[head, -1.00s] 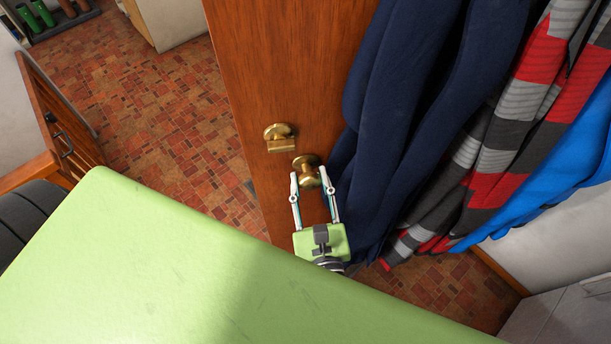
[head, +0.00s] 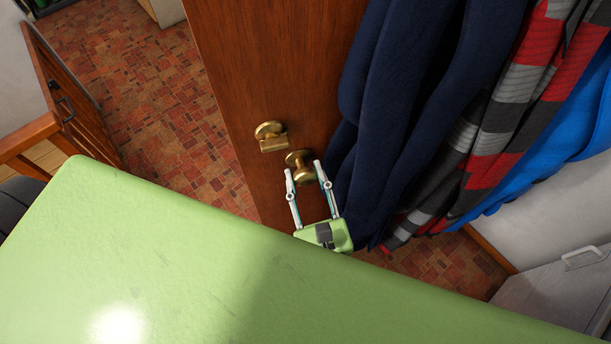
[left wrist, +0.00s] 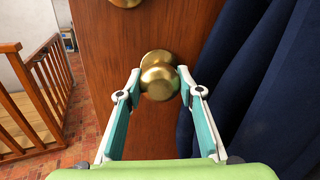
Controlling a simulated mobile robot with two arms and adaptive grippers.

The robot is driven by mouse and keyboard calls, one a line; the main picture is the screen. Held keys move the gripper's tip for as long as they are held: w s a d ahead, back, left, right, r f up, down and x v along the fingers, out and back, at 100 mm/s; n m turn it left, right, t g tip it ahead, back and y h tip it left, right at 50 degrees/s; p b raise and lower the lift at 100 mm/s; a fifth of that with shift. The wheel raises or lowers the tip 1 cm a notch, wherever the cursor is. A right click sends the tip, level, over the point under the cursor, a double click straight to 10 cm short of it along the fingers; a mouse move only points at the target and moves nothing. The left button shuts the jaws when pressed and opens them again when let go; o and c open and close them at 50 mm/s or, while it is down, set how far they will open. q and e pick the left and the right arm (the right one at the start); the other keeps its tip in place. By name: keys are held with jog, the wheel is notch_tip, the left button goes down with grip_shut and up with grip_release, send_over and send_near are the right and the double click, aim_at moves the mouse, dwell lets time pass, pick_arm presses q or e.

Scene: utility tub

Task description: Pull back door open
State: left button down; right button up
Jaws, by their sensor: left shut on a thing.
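The brown wooden door (head: 225,75) stands open, with the tiled floor visible past its left edge. Its round brass knob (head: 299,163) sits below a brass latch plate (head: 270,136). My left gripper (head: 305,172) is at the knob. In the left wrist view the fingers of my left gripper (left wrist: 159,82) are on both sides of the knob (left wrist: 160,78), shut on it. The fingertips partly cover the knob's sides. My right gripper is not in view.
Dark blue clothing (head: 400,110), a red, grey and black striped garment (head: 510,110) and a blue garment (head: 560,150) hang right of the door, close to my gripper. A wooden railing (head: 65,95) stands at the left. Tiled floor (head: 150,90) lies clear between railing and door.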

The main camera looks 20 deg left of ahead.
pick_arm(q)
jog(key=c, duration=1.7)
grip_release()
jog(key=shift+f, duration=0.3)
jog(key=o, duration=0.3)
jog(key=shift+w+r, duration=0.1)
jog(key=v, duration=0.7)
jog(key=shift+s+d, duration=0.4)
jog(key=shift+w, duration=0.1)
